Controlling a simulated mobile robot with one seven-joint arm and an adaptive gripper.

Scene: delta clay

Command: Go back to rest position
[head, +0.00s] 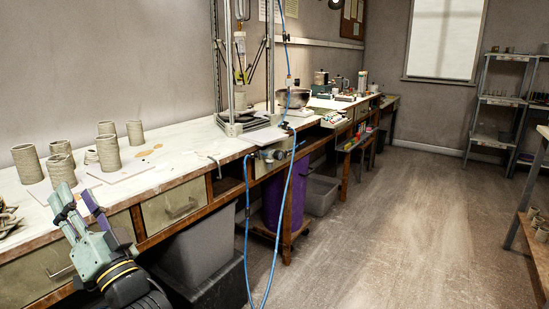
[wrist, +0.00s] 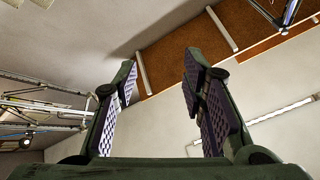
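My gripper (head: 80,207) is at the lower left in the head view, raised in front of the workbench's front edge with its fingers pointing up. In the wrist view my gripper (wrist: 160,82) shows two fingers with dark ridged pads, wide apart, with nothing between them. The wrist view looks past the fingers at the wall and a brown board (wrist: 215,50). The task names no other object.
A long workbench (head: 190,147) with drawers runs along the left wall. Several clay cylinders (head: 107,153) stand on it near my gripper. A blue hose (head: 281,215) hangs at its front edge. Open floor (head: 400,215) lies to the right, with shelves (head: 498,101) at the back.

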